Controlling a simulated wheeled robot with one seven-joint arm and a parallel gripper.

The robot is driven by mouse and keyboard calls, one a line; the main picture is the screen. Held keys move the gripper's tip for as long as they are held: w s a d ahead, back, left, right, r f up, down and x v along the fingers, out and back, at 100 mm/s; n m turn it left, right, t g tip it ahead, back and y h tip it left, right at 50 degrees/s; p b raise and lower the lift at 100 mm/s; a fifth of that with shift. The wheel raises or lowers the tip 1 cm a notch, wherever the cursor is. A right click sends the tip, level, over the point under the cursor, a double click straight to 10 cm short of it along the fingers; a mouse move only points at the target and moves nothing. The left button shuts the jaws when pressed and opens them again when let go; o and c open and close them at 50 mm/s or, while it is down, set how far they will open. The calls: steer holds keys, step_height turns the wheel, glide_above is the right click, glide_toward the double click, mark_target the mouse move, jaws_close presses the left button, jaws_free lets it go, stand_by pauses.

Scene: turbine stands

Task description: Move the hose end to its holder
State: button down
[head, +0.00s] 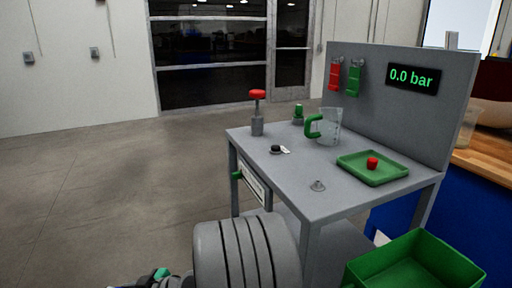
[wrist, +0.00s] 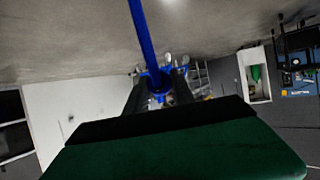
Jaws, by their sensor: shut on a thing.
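In the wrist view my gripper (wrist: 158,80) is shut on the end of a blue hose (wrist: 142,32). The hose runs from between the dark fingers up to the top edge of the picture. Its far end is out of view. A blue collar-like part shows between the fingers, partly hidden by them. The gripper does not show clearly in the head view. I cannot tell which thing is the holder; a small grey fitting (head: 318,186) stands on the table's front part.
A grey table (head: 285,180) bears a jug (head: 328,128), a red-topped post (head: 257,110), a black knob (head: 276,149) and a green tray (head: 362,178) with a red piece. A back panel (head: 405,115) reads 0.0 bar. A green bin (head: 415,270) sits in front. Floor at left is clear.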

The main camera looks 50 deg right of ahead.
steer(key=d+r+g+h+p, duration=0.15)
steer(key=d+r+p, duration=0.25)
steer(key=r+p, duration=0.9)
steer(key=s+d+r+m+g+h+p, duration=0.2)
steer(key=d+r+g+h+p, duration=0.15)
steer(key=d+r+p, duration=1.8)
steer(key=s+d+n+g+p, duration=0.1)
steer(key=s+d+g+p, duration=0.4)
steer(key=s+d+p, duration=0.65)
steer(key=s+d+n+g+h+b, duration=0.1)
steer(key=s+b, duration=0.1)
steer(key=s, duration=0.3)
steer(key=s+d+f+n+g+h+b, duration=0.1)
steer(key=s+d+g+b, duration=0.1)
steer(key=s, duration=0.3)
steer(key=s+d+n+g+h+b, duration=0.1)
steer(key=s+d+b, duration=0.1)
steer(key=s, duration=0.3)
steer(key=shift+d+f+n+h+b, duration=0.2)
steer(key=shift+n+h+b, duration=0.15)
steer(key=shift+b, duration=0.2)
steer(key=shift+w+f, duration=0.1)
steer(key=shift+f, duration=0.4)
